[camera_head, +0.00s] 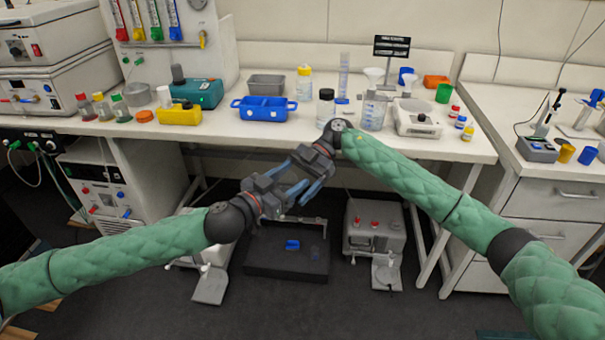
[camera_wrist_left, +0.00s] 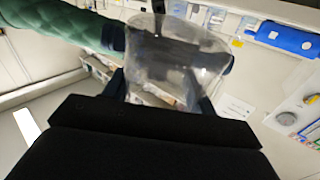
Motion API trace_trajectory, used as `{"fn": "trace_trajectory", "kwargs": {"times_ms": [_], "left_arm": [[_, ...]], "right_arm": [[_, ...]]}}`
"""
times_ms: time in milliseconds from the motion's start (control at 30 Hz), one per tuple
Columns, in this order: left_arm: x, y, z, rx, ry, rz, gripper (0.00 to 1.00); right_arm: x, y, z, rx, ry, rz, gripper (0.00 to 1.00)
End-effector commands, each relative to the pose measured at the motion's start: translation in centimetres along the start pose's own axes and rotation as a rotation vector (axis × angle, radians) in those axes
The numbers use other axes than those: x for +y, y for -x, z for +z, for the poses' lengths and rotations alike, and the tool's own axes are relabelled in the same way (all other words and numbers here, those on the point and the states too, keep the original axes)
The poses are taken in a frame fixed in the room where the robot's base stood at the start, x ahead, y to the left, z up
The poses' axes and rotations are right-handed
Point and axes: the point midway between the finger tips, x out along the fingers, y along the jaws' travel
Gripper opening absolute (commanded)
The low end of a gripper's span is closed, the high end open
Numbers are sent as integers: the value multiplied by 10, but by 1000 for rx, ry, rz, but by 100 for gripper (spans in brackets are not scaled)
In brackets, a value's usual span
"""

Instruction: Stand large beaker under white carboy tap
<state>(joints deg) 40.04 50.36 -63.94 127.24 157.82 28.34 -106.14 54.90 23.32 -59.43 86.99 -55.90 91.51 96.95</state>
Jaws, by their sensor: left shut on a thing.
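My left gripper (camera_head: 298,190) is above the floor in front of the bench, near the middle of the head view. In the left wrist view it is shut on a large clear beaker (camera_wrist_left: 175,62), with a dark finger on each side of it. In the head view I cannot make out the beaker's outline against the grippers. My right gripper (camera_head: 308,165) is close to the left one and overlaps it; its fingers cannot be made out. I cannot identify the white carboy or its tap.
The bench (camera_head: 270,132) carries a blue tray (camera_head: 264,110), a yellow box (camera_head: 180,115), a clear beaker (camera_head: 374,113) and a white balance-like device (camera_head: 417,118). A grey box with red knobs (camera_head: 374,228) and a black platform (camera_head: 270,264) stand below.

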Motion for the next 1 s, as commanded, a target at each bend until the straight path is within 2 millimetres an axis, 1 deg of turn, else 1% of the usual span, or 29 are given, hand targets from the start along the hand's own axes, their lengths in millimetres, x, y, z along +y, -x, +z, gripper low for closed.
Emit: {"fn": "trace_trajectory", "kwargs": {"times_ms": [100, 200, 500, 667, 700, 733, 767, 800, 867, 900, 933, 1000], "left_arm": [[0, 0, 0, 0, 0, 0, 31], [0, 0, 0, 0, 0, 0, 31], [0, 0, 0, 0, 0, 0, 31], [0, 0, 0, 0, 0, 0, 31], [0, 0, 0, 0, 0, 0, 31], [0, 0, 0, 0, 0, 0, 31], [0, 0, 0, 0, 0, 0, 31], [0, 0, 0, 0, 0, 0, 58], [0, 0, 0, 0, 0, 0, 70], [0, 0, 0, 0, 0, 0, 78], [0, 0, 0, 0, 0, 0, 82], [0, 0, 0, 0, 0, 0, 82]], "right_arm": [[0, -10, -1, 1, 1, -1, 83], [0, -13, -1, 1, 1, -1, 83], [0, -15, -1, 0, 1, 0, 83], [0, -15, -1, 0, 1, 0, 51], [0, -15, -1, 0, 1, 0, 43], [0, -15, -1, 0, 1, 0, 37], [0, -15, -1, 0, 1, 0, 34], [0, -14, -1, 0, 1, 0, 34], [0, -14, -1, 0, 1, 0, 34], [0, -14, -1, 0, 1, 0, 34], [0, -14, -1, 0, 1, 0, 34], [0, -15, -1, 0, 1, 0, 34]]}}
